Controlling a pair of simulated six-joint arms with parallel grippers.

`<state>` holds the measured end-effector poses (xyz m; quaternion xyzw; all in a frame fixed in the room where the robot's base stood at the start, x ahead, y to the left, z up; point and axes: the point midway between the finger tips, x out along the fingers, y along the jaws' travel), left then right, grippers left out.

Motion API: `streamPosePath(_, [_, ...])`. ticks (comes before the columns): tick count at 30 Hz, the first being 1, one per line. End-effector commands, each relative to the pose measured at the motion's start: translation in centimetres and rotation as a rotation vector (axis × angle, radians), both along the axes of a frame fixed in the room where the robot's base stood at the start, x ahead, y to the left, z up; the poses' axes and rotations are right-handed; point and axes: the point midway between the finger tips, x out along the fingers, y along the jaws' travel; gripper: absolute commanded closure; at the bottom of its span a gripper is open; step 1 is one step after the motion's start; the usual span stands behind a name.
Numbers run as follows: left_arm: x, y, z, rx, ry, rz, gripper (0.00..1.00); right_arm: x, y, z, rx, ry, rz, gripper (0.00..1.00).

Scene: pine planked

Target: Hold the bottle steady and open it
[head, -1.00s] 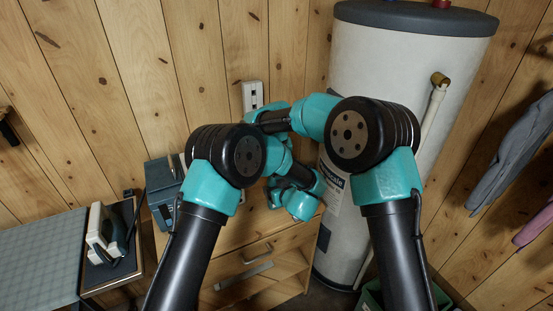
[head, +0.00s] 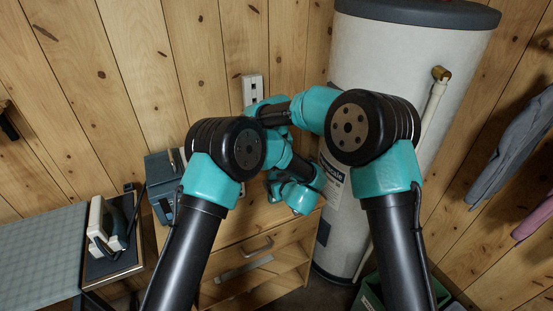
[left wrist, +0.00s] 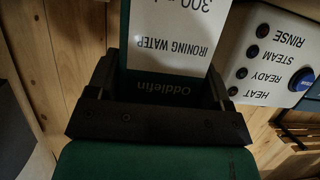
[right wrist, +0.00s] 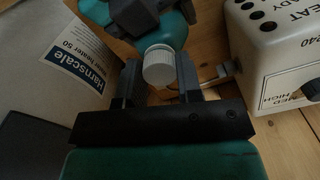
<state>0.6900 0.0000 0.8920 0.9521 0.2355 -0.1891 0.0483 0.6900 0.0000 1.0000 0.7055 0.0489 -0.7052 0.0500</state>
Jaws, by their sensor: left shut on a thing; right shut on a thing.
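In the left wrist view a bottle with a white label reading "IRONING WATER" (left wrist: 178,35) and a dark green band stands between the fingers of my left gripper (left wrist: 163,78), which is shut on it. In the right wrist view a white ribbed cap (right wrist: 158,66) sits between the fingers of my right gripper (right wrist: 160,78), which is shut on it. Teal and dark parts lie just beyond the cap; I cannot tell bottle from arm there. In the head view my arms hide the bottle, the cap and both fingertips.
A white appliance with knobs and printed labels (left wrist: 265,50) stands close beside the bottle; it also shows in the right wrist view (right wrist: 262,45). A tall water heater (head: 390,75) stands right of the wooden drawer cabinet (head: 250,265). An iron (head: 103,228) rests at left.

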Motion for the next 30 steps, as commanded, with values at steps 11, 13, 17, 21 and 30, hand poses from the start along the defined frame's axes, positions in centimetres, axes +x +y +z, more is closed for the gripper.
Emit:
streamPosePath(11, [0.0, 0.0, 0.0, 0.0, 0.0, 0.0, 0.93, 0.0, 0.0, 0.03, 0.0, 0.0, 0.191, 0.96])
streamPosePath(13, [0.0, 0.0, 0.0, 0.0, 0.0, 0.0, 0.93, 0.01, 0.0, 0.03, 0.0, 0.0, 0.193, 0.96])
streamPosePath(17, [0.0, 0.0, 0.0, 0.0, 0.0, 0.0, 0.93, 0.0, 0.0, 0.03, 0.0, 0.0, 0.192, 0.96])
streamPosePath(21, [0.0, 0.0, 0.0, 0.0, 0.0, 0.0, 0.93, 0.0, 0.0, 0.03, 0.0, 0.0, 0.192, 0.96])
streamPosePath(30, [0.0, 0.0, 0.0, 0.0, 0.0, 0.0, 0.93, 0.01, 0.0, 0.08, 0.0, 0.0, 0.191, 0.96])
